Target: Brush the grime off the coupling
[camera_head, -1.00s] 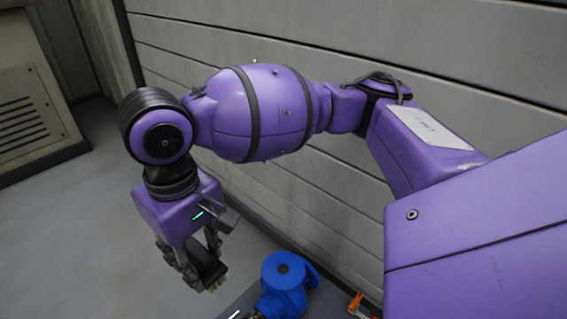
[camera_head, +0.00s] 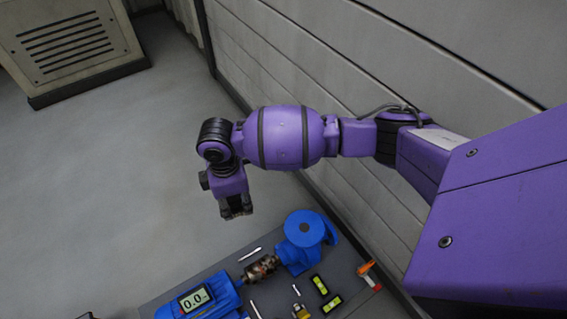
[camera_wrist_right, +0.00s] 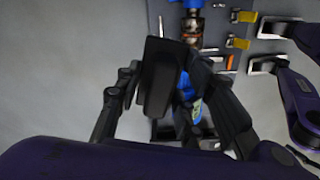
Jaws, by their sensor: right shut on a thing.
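The coupling (camera_head: 261,268) is a short, brown-grimed metal piece between a blue motor (camera_head: 205,298) and a blue pump (camera_head: 304,240) on the skid. It also shows at the top of the right wrist view (camera_wrist_right: 192,30). My right gripper (camera_head: 236,212) is left of the pump and above and beyond the coupling, apart from it. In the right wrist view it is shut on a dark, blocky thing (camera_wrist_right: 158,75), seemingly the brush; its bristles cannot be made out. My left gripper is not in view in the head camera.
The grey skid plate (camera_head: 345,262) carries two yellow-green levels (camera_head: 325,293), an orange-handled tool (camera_head: 368,274) and small tools. A digital readout (camera_head: 194,299) sits on the motor. The panelled wall is close on the right. Floor on the left is clear, up to a vented cabinet (camera_head: 70,45).

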